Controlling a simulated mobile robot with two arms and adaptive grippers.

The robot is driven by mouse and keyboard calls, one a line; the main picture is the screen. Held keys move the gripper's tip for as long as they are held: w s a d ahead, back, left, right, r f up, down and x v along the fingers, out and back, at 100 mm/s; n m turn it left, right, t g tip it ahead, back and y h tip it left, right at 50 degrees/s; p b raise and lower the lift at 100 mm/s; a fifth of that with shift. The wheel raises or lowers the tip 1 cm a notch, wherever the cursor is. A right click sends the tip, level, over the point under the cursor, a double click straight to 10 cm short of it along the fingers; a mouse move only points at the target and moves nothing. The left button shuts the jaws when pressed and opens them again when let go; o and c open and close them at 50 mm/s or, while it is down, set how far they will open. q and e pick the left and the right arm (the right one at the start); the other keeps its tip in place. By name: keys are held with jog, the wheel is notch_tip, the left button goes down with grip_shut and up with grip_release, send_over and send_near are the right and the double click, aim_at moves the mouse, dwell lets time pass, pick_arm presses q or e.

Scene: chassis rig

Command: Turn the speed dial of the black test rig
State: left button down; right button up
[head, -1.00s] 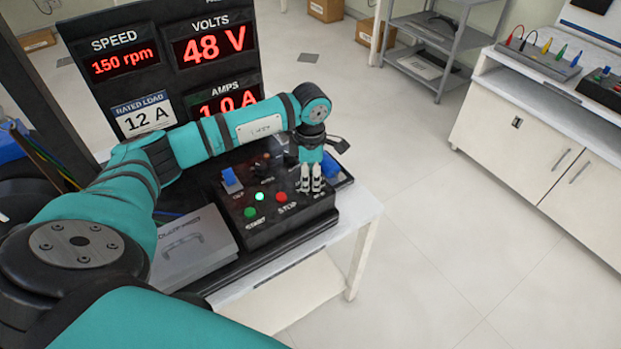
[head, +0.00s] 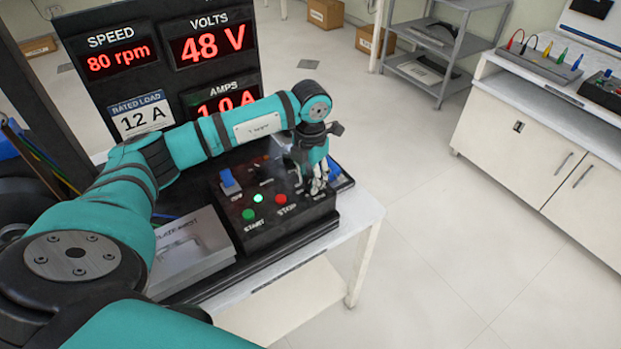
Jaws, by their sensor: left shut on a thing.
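The black test rig's control box (head: 300,220) sits on a white bench. It carries a blue switch (head: 229,182), a lit green lamp (head: 258,198), a green START button (head: 249,214) and a red STOP button (head: 281,198). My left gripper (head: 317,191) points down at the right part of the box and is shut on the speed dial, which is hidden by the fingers. The speed display (head: 117,61) on the black panel behind reads 80 rpm. My right gripper is not in view.
The panel also shows 48 V on the volts display (head: 212,47) and a partly covered amps display (head: 222,103). A grey flat box (head: 188,250) lies left of the control box. A white cabinet (head: 520,150) and a grey shelf (head: 430,68) stand beyond open floor.

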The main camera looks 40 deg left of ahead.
pick_arm(q)
jog(key=shift+r+n, duration=0.1)
jog(key=shift+n, duration=0.5)
jog(key=c, duration=0.9)
grip_release()
jog(key=shift+c, duration=0.2)
notch_tip(320, 180, up, 12)
